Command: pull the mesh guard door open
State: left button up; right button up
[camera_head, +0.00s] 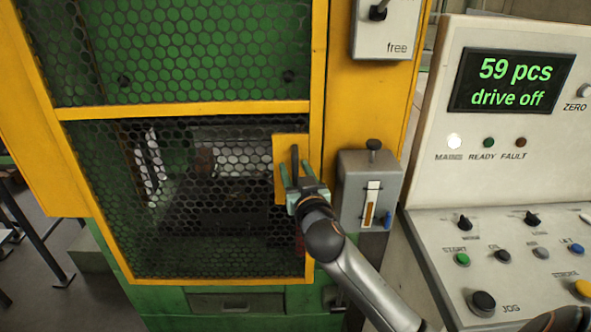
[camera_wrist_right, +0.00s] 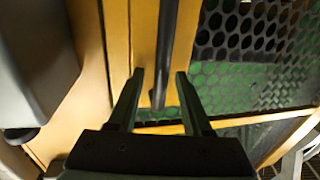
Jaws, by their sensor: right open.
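The mesh guard door (camera_head: 190,110) is a yellow-framed panel of dark hexagonal mesh at the left of the head view. It sits flush in the yellow machine frame and looks closed. Its handle (camera_head: 295,160) is a dark upright bar on a yellow plate at the door's right edge. My right gripper (camera_head: 299,172) is open at the handle's lower part. In the right wrist view the handle (camera_wrist_right: 168,45) runs down between the two fingertips (camera_wrist_right: 160,76), with gaps on both sides. Whether the tips reach past the bar is unclear. My left gripper is not in view.
A grey box with a knob and gauge window (camera_head: 352,190) is mounted right of the handle, close to my right wrist. A control console (camera_head: 510,240) with buttons and a display reading "59 pcs drive off" (camera_head: 510,82) stands at the right.

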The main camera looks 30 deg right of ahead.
jog(key=shift+c, duration=0.4)
grip_shut()
dwell(0.9)
